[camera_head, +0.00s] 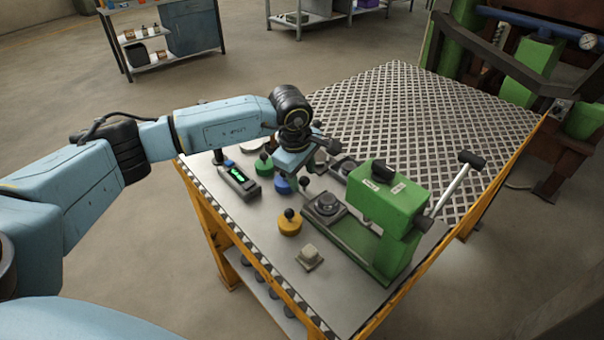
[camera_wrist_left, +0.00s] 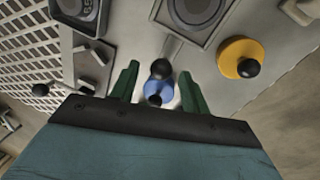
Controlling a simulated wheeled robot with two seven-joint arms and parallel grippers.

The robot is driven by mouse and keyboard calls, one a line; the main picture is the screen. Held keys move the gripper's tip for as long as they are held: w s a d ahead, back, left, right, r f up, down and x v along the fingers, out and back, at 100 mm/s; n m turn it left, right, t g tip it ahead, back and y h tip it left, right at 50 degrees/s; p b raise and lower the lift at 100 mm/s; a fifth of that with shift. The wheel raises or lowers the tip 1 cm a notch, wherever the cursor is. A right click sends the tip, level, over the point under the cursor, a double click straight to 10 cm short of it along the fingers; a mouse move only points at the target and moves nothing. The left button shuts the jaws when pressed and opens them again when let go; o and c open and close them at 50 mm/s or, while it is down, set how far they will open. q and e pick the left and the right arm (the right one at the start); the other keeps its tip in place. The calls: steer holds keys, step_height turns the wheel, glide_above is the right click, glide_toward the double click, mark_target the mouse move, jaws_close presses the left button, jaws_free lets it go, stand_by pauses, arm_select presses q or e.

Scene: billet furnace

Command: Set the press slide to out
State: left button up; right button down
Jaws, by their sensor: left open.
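The green press (camera_head: 385,205) stands at the table's right side, with a long lever (camera_head: 455,180). The press slide (camera_head: 325,207), a grey plate with a dark round die, lies beside the press body, on its left. In the left wrist view the slide plate (camera_wrist_left: 196,14) shows at the top. A black ball knob (camera_wrist_left: 160,69) stands at the slide's near end; it also shows in the head view (camera_head: 304,182). My left gripper (camera_wrist_left: 158,82) is open, pointing down, its green fingers either side of the ball knob. I cannot tell whether they touch it. My right gripper is out of view.
A blue knobbed piece (camera_head: 283,186) sits beneath my left gripper. Green (camera_head: 264,165) and yellow (camera_head: 290,224) knobbed pieces stand nearby. A black device with a green display (camera_head: 238,181) lies left. A small pale block (camera_head: 310,257) sits at the front. The perforated table area (camera_head: 400,110) behind is clear.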

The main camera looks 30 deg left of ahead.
arm_select(q)
step_height(320, 180, up, 13)
steer(key=s+p, duration=0.1)
steer(key=s, duration=0.1)
steer(key=shift+s+a+f+p, duration=0.2)
steer(key=shift+s+p, duration=0.05)
steer(key=shift+p, duration=0.1)
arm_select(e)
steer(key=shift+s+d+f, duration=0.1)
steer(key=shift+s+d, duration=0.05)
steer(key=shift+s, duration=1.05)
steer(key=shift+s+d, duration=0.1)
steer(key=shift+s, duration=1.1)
